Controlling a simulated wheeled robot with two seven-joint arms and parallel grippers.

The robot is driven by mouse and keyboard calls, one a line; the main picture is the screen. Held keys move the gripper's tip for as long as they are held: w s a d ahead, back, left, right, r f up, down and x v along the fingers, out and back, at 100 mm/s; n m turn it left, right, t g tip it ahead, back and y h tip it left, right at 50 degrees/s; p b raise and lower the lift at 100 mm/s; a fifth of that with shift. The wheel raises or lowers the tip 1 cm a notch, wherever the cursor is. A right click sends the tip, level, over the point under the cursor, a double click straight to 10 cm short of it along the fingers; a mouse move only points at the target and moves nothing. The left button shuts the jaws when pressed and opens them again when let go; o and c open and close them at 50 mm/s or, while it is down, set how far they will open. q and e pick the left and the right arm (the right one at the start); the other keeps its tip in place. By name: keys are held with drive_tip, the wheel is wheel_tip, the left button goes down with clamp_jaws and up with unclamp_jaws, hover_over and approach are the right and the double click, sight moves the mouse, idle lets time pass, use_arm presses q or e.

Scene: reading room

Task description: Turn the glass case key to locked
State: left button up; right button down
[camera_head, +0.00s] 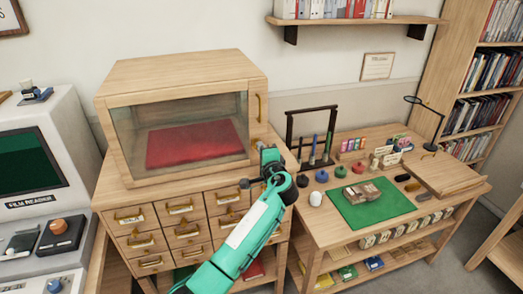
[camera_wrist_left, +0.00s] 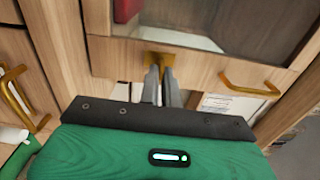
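The wooden glass case (camera_head: 180,80) stands on the drawer cabinet, its door closed, with red cloth inside behind the glass. A brass handle (camera_head: 259,107) is on the door's right side; it also shows in the left wrist view (camera_wrist_left: 250,88). My left gripper (camera_head: 268,152) is at the case's lower right front. In the left wrist view its two fingers (camera_wrist_left: 160,85) are close together, tips at the brass lock plate (camera_wrist_left: 157,60). The key is between the fingertips and almost wholly hidden, so its angle cannot be told. My right gripper is not in view.
The drawer cabinet (camera_head: 185,225) has several brass pulls below the case. A film reader (camera_head: 35,155) stands at the left. A table (camera_head: 325,225) at the right holds a green mat (camera_head: 385,208), stamps and small items, close beside my left arm.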

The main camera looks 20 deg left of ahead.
use_arm(q)
drive_tip(key=o, duration=0.4)
drive_tip(key=shift+w, duration=0.1)
drive_tip(key=shift+o, duration=0.2)
drive_tip(key=b+v, duration=0.4)
drive_tip(key=v, duration=0.9)
drive_tip(key=shift+s+d+b, duration=0.2)
drive_tip(key=shift+s+b, duration=0.15)
